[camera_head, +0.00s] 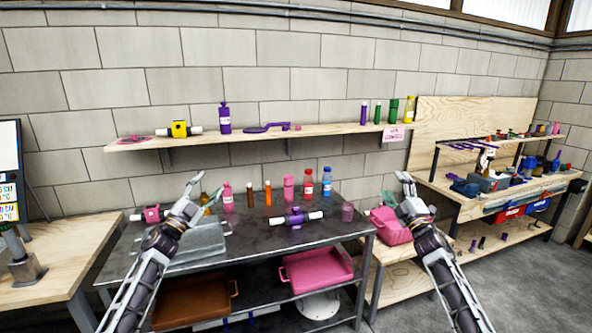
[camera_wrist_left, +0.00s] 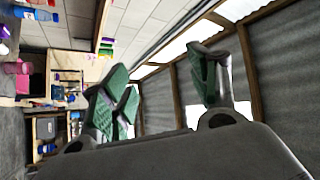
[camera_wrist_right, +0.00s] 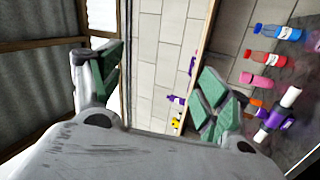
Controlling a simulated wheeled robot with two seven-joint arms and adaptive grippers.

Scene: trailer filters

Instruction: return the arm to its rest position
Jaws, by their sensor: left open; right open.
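My left gripper (camera_head: 207,186) is open and empty, raised in front of the left part of the dark metal table (camera_head: 265,257). Its fingers with green pads (camera_wrist_left: 165,85) stand apart in the left wrist view. My right gripper (camera_head: 415,183) is open and empty, raised in front of the gap between the dark table and the wooden bench at right. Its spread fingers (camera_wrist_right: 160,85) show nothing between them in the right wrist view. Both forearms come up from the bottom edge of the head view.
The table carries several bottles, a purple filter part (camera_head: 296,218) and a grey tray (camera_head: 195,250). A pink tray (camera_head: 316,270) and a brown tray (camera_head: 195,300) lie below. A wall shelf (camera_head: 260,136) runs behind. A pink bin (camera_head: 389,226) is beside my right gripper. Floor shows at right.

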